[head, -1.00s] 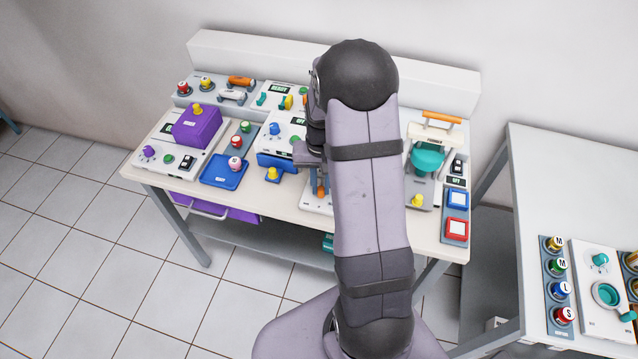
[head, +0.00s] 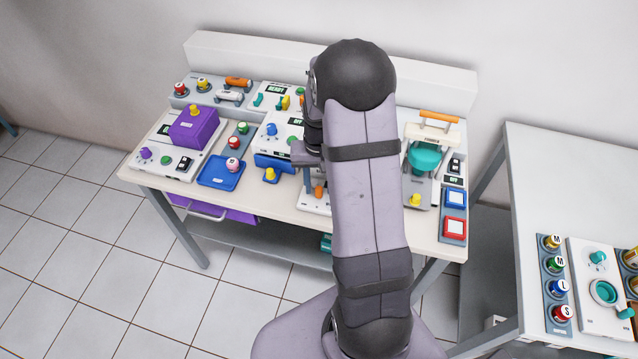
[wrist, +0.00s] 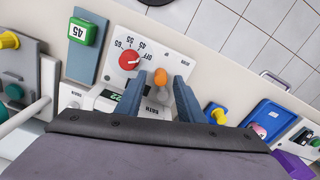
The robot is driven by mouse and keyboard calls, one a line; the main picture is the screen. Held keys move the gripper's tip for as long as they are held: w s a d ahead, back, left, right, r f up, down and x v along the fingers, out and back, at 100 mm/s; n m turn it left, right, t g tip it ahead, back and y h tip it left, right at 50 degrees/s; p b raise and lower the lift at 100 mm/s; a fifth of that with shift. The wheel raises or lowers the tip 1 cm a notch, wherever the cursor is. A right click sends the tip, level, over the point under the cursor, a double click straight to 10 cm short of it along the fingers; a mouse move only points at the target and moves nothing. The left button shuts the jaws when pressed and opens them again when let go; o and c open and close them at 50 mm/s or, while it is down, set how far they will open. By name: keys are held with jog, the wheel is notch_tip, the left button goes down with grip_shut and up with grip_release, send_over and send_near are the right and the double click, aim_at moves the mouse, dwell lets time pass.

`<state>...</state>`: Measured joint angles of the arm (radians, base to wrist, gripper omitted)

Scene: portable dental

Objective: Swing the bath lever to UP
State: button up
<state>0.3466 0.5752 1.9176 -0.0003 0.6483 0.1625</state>
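The bath lever (wrist: 161,90) has an orange knob and shows in the wrist view between my two blue-grey fingers. It stands on the white bath panel (wrist: 172,60), whose lettering appears upside down. My gripper (wrist: 159,76) is open, with a finger on each side of the knob and visible gaps. In the head view the orange lever knob (head: 319,191) shows at the table's front, just left of my arm. Most of my gripper and much of the bath panel are hidden there by my arm.
A red dial (wrist: 130,60) marked 45, 55 and 65 sits beside the lever. The white table (head: 150,180) is crowded with other devices.

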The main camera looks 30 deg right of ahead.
aim_at(319, 187)
jog(key=shift+r+b, duration=0.75)
jog(key=shift+r, duration=2.85)
jog(key=shift+w, duration=0.2)
jog(key=s+a+f+n+g, duration=0.1)
jog(key=s+a+f, duration=0.1)
jog(key=s+f, duration=0.35)
jog(key=s+a+r+n, duration=0.25)
jog(key=s+a, duration=0.55)
jog(key=s, duration=0.4)
jog(key=a+r, duration=0.1)
jog(key=w+a+n, duration=0.1)
jog(key=a+r+n+t, duration=0.1)
jog(key=shift+w+a+r, duration=0.15)
jog(key=shift+a+r, duration=0.2)
